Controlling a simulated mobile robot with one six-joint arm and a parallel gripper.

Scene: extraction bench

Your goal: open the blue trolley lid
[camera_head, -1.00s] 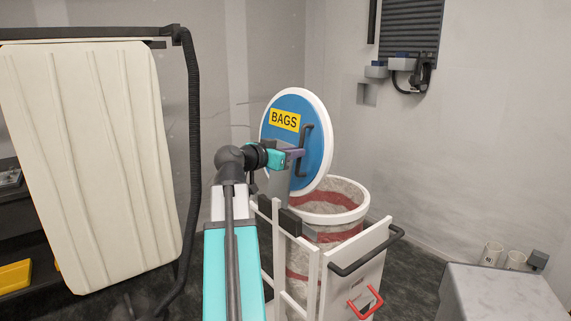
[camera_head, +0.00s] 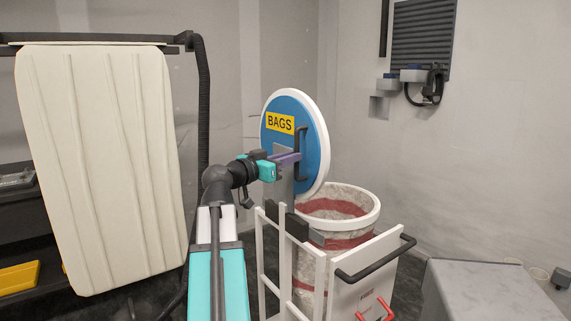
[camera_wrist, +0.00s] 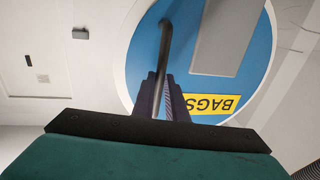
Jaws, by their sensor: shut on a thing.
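The blue trolley lid (camera_head: 313,132) is a round blue disc with a white rim and a yellow BAGS label (camera_head: 280,123). It stands raised, nearly upright, at the back of the bag trolley (camera_head: 345,280). The lid also fills much of the wrist view (camera_wrist: 262,62). Its black handle (camera_head: 300,153) is a vertical bar on the blue face. My gripper (camera_head: 296,157) is shut on this handle, coming from the left. In the wrist view the purple fingers (camera_wrist: 165,97) meet at the dark bar (camera_wrist: 163,45). The bag's round mouth (camera_head: 340,200) shows uncovered below the lid.
A cream panel (camera_head: 95,165) on a black frame stands at the left. A grey box (camera_head: 485,290) is at the lower right. A wall unit with a louvred panel (camera_head: 423,40) hangs at the back right. The trolley's black push handle (camera_head: 375,262) juts forward.

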